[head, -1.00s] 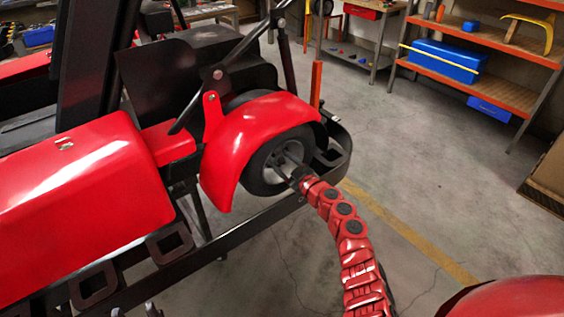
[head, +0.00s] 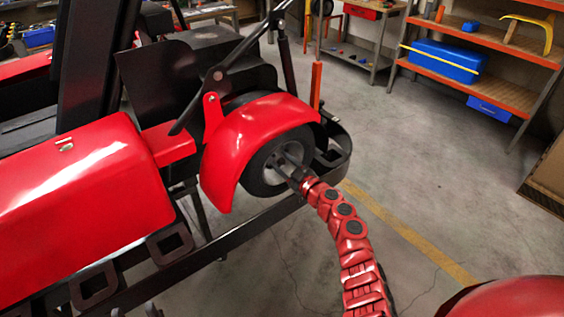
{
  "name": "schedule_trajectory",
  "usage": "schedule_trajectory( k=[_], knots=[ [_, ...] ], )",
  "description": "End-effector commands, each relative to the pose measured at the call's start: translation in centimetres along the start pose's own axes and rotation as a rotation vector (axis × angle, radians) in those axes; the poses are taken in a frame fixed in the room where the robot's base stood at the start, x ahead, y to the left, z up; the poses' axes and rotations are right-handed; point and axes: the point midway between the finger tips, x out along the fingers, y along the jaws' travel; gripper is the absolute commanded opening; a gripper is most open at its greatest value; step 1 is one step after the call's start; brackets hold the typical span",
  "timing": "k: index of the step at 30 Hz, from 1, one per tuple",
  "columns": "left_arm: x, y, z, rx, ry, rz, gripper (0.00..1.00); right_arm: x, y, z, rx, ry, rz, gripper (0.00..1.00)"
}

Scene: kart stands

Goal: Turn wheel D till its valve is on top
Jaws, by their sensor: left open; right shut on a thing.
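A kart wheel (head: 256,182) with a black tyre and grey rim sits under a red fender, at the end of the kart nearest the shelves. No letter is readable on it, so I cannot confirm that it is wheel D. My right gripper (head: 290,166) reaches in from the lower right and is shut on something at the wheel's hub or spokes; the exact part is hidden. I cannot make out the valve. My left gripper (head: 135,311) shows only as two separated fingertips at the bottom left edge, open and away from the wheel.
The red fender (head: 240,135) covers the top of the wheel, and a dark frame rail (head: 225,240) runs below. A red body panel (head: 85,190) fills the left. Orange shelves (head: 490,85) with a blue box stand at the back right. The floor between is clear.

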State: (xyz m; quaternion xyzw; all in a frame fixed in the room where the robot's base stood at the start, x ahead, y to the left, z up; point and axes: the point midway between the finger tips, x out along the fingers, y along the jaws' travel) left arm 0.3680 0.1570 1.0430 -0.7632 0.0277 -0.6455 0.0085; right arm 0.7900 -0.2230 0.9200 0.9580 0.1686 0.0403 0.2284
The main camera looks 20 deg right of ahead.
Motion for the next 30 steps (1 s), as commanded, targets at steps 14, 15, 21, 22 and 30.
schedule_trajectory(
  k=[14,15,21,22,30],
  knots=[
    [6.7,-0.3,-1.1,0.000,0.000,0.000,0.50,0.0,0.4,-0.8,0.296,-0.001,0.001,0.00],
    [7.2,-0.4,-1.2,0.000,0.000,0.000,0.50,0.0,0.4,-0.7,0.327,-0.004,0.002,0.00],
    [9.0,-0.5,-1.5,0.000,0.000,0.000,0.50,0.1,0.2,-0.5,0.460,-0.001,0.002,0.00],
    [9.1,-0.5,-1.5,0.000,0.000,0.000,0.50,0.1,0.2,-0.5,0.475,0.000,0.002,0.00],
    [10.2,-0.5,-1.7,0.000,0.000,0.000,0.50,0.0,0.1,-0.2,0.573,-0.001,0.002,0.00]
  ],
)
